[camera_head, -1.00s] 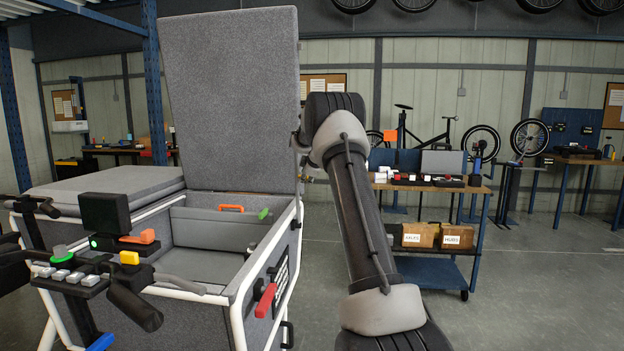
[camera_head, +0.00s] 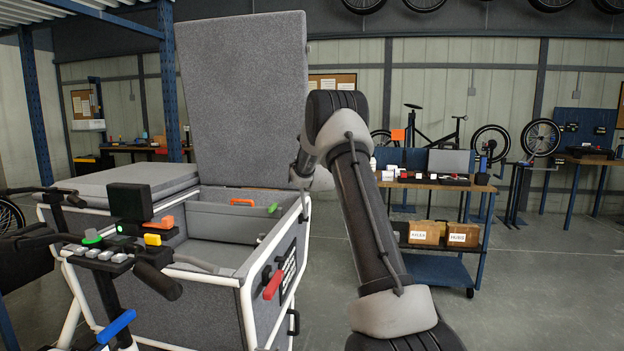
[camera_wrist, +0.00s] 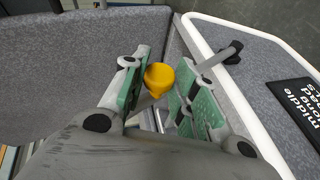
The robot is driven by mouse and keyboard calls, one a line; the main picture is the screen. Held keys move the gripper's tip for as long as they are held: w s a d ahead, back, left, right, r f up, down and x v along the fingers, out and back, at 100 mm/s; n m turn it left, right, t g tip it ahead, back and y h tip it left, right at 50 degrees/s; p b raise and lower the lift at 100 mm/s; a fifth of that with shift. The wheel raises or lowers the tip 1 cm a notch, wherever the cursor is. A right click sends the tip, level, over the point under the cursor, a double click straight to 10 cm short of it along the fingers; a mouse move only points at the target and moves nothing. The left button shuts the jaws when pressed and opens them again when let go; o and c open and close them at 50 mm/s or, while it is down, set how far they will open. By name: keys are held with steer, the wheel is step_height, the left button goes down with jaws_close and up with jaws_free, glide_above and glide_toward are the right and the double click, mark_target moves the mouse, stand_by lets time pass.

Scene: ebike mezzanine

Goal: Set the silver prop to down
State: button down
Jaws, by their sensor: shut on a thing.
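In the wrist view my gripper (camera_wrist: 160,68) has its green-padded fingers on either side of a yellow knob (camera_wrist: 160,79), closed on it. The knob seems to belong to the silver prop; a short grey bar shows below it, but most of the prop is hidden by the fingers. In the head view the grey lid (camera_head: 243,100) of the cargo box stands upright. My gripper (camera_head: 302,172) is at the lid's lower right edge, largely hidden by my arm, and the prop cannot be made out there.
The open cargo box (camera_head: 205,255) has a white frame and a red handle (camera_head: 273,284) on its side. Handlebar controls (camera_head: 105,255) are in front of it at left. A blue workbench cart (camera_head: 440,270) stands at right.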

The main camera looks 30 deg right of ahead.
steer(key=s+a+f+n+t+h, duration=0.2)
steer(key=s+a+f+t, duration=0.3)
steer(key=s+a+f, duration=0.2)
steer(key=shift+f+n+t, duration=0.3)
steer(key=shift+f+t, duration=0.1)
steer(key=shift+f, duration=1)
steer(key=c, duration=1.1)
jaws_free()
steer(key=shift+r, duration=0.1)
steer(key=v, duration=1.2)
steer(key=shift+w, duration=0.1)
